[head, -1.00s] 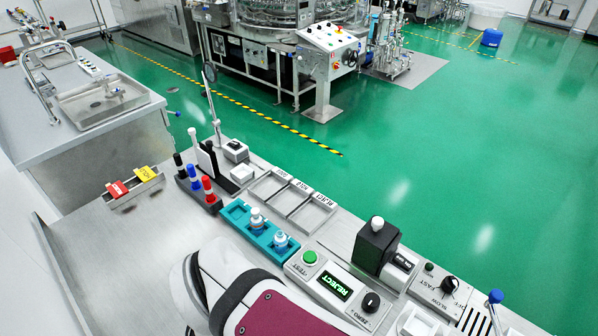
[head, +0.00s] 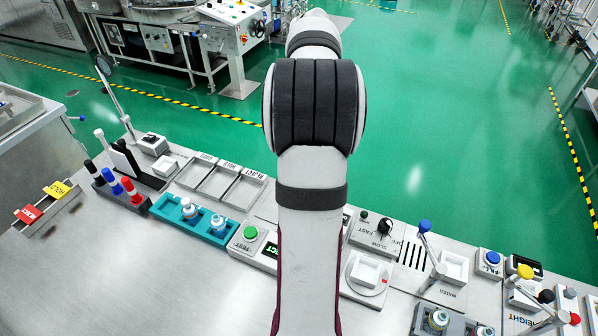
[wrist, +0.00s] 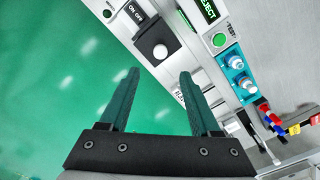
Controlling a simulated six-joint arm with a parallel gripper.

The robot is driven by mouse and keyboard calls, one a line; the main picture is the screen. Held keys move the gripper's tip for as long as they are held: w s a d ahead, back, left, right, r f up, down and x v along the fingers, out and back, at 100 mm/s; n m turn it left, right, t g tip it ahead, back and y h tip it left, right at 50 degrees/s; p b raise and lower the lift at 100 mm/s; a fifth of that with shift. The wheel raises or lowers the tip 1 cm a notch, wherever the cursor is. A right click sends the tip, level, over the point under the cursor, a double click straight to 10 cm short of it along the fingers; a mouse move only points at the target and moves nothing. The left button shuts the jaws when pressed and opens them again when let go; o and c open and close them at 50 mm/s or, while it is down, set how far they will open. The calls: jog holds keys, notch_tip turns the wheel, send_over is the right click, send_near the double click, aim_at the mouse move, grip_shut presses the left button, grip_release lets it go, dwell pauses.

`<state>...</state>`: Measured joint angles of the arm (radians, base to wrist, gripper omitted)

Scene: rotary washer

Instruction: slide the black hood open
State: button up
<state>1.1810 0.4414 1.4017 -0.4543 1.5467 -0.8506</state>
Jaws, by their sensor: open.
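In the head view my arm hides the hood. My gripper (wrist: 159,74) is open in the wrist view, its two green fingers apart with nothing between them. The knob lies between and beyond the fingertips in that picture. I see no contact. My gripper's fingers are hidden in the head view.
The console holds a green TEST button (head: 250,232), a teal tray (head: 165,208) with white-capped vials, labelled bins (head: 213,183) and a speed knob panel (head: 372,240). A blue-knobbed lever (head: 425,227) rises at the right. Open green floor lies beyond the console.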

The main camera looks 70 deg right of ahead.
notch_tip(320, 180, down, 11)
jog(key=shift+r, duration=0.15)
grip_shut()
jog(key=shift+w, duration=0.1)
dwell(1.3)
